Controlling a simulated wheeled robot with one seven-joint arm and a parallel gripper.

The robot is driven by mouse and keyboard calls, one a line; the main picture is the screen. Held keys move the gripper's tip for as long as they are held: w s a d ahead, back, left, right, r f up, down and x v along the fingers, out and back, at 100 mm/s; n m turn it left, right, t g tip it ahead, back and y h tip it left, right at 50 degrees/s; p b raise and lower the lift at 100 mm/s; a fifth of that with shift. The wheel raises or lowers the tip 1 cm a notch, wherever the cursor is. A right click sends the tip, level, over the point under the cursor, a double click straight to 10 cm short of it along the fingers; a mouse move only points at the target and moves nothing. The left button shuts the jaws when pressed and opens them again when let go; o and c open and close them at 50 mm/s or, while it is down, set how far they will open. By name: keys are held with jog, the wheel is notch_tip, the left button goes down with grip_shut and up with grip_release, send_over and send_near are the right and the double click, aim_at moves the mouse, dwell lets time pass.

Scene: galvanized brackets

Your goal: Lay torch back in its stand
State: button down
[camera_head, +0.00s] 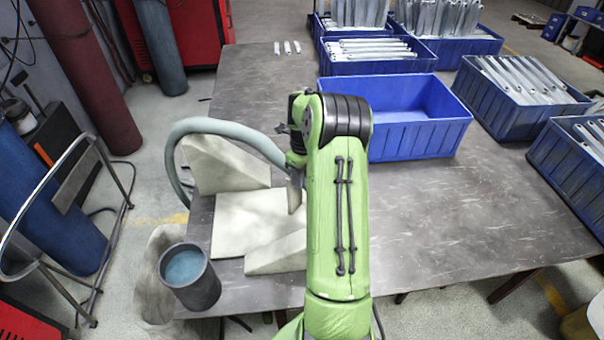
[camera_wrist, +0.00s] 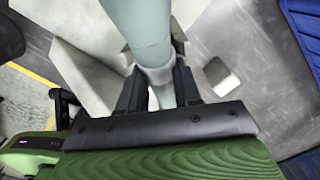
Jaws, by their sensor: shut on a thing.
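The torch is a pale grey-green tube, and in the wrist view (camera_wrist: 140,35) it runs from the top edge down between my fingers. My gripper (camera_wrist: 160,88) is shut around it. In the head view my green arm hides most of the gripper and the grip, and the torch's thick hose (camera_head: 215,124) arches out to the left. The stand appears to be the pale, off-white fixture (camera_head: 245,222) with a flat base and raised wedge sides at the table's left front. The torch is over or beside it; contact cannot be told. Its pale surface also shows in the wrist view (camera_wrist: 82,72).
An empty blue bin (camera_head: 420,140) stands just right of my arm. Blue bins of metal brackets (camera_head: 368,50) stand behind and to the right. A dark cup (camera_head: 190,280) is at the table's front left corner. The table's right front (camera_head: 460,230) is clear.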

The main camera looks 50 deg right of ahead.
jog(key=c, duration=0.7)
grip_release()
notch_tip(320, 180, up, 16)
jog(key=p, duration=0.3)
jog(key=shift+s+f+p, duration=0.15)
jog(key=shift+s+p, duration=0.15)
jog(key=s+a+r+n+t+h, duration=0.1)
jog(key=s+a+r+n, duration=0.1)
jog(key=a+r+n, duration=0.5)
jog(key=s+a+r+n+t+h, duration=0.15)
jog(key=a+r+n, duration=0.25)
jog(key=a+n, duration=0.55)
jog(key=s+a+f+n+t+y, duration=0.2)
jog(key=s+a+f+n, duration=0.1)
jog(key=s+a+n, duration=1.2)
jog(key=n, duration=0.2)
jog(key=shift+n+t, duration=0.35)
